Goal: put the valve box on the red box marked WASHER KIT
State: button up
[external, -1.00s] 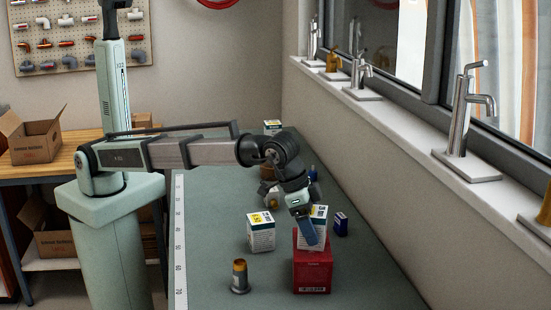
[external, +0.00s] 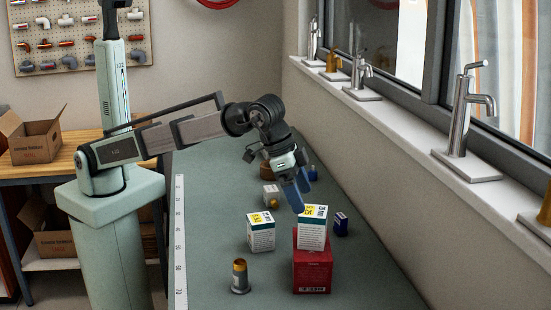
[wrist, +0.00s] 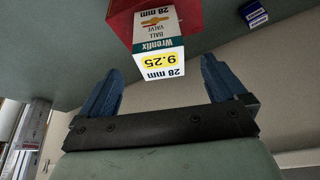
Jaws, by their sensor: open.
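The valve box (external: 312,232) is white with a green and yellow label. It stands upright on top of the red box (external: 312,272), whose marking I cannot read in the external view. In the wrist view the valve box (wrist: 158,50) reads "Wrenfix ball valve 28 mm", with the red box (wrist: 193,14) beneath it. My gripper (external: 303,196) is open and empty, above and behind the valve box. In the wrist view the blue fingers (wrist: 159,82) are spread wide, with the valve box beyond them and apart from them.
A similar white box (external: 261,233) stands on the bench left of the red box. A brass-topped cylinder (external: 240,277) stands in front of it. A small blue box (external: 340,224) is to the right, and another white box (external: 270,195) is farther back. The front right bench is clear.

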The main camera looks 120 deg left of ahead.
jog(key=shift+v, duration=1.65)
jog(key=shift+o, duration=0.2)
